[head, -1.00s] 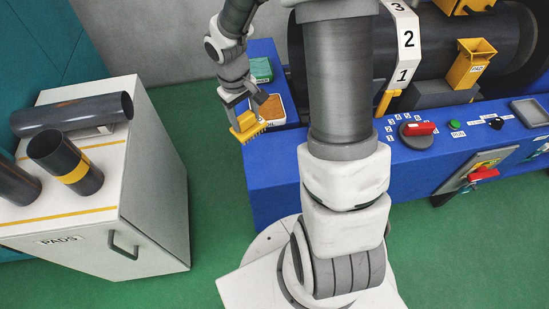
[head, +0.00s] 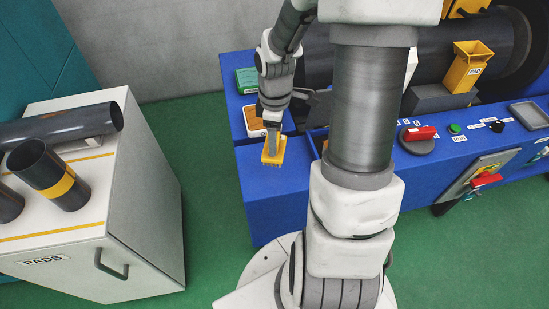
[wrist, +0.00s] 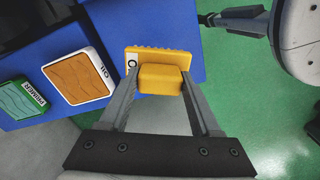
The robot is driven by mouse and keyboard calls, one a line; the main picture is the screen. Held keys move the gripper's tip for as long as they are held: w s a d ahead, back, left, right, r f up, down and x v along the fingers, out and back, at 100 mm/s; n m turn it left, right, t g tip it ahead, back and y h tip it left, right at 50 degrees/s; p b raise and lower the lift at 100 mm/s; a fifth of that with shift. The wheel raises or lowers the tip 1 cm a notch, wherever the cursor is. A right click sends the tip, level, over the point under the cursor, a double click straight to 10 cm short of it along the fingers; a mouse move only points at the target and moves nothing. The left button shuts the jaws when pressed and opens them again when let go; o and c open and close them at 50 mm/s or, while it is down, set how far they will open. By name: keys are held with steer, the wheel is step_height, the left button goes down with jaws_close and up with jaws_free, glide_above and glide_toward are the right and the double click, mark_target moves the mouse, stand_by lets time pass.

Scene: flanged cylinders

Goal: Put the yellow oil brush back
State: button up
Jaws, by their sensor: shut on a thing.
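The yellow oil brush (head: 273,151) is held in my gripper (head: 272,135), above the front left part of the blue bench. In the wrist view, the two fingers of my gripper (wrist: 160,88) close on the brush's yellow block handle. The wider yellow head of the brush (wrist: 158,57) lies beyond the handle, with part of a label showing at its left. An orange-topped pad in a white tray marked OIL (wrist: 78,77) sits on the bench left of the brush in the wrist view. It also shows behind my gripper in the head view (head: 252,122).
A green pad marked PRIMER (wrist: 22,102) lies beside the OIL tray. The blue bench (head: 270,205) carries a red-handled knob (head: 420,133) and a yellow PAD holder (head: 468,65). A white PADS cabinet (head: 140,200) with dark cylinders stands left. Green floor lies between.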

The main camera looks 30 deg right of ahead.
steer(key=shift+f+b, duration=0.4)
steer(key=shift+f, duration=2.65)
steer(key=shift+f, duration=0.15)
steer(key=o, duration=1.2)
step_height(320, 180, up, 12)
steer(key=shift+r+p, duration=0.2)
steer(key=shift+p, duration=0.9)
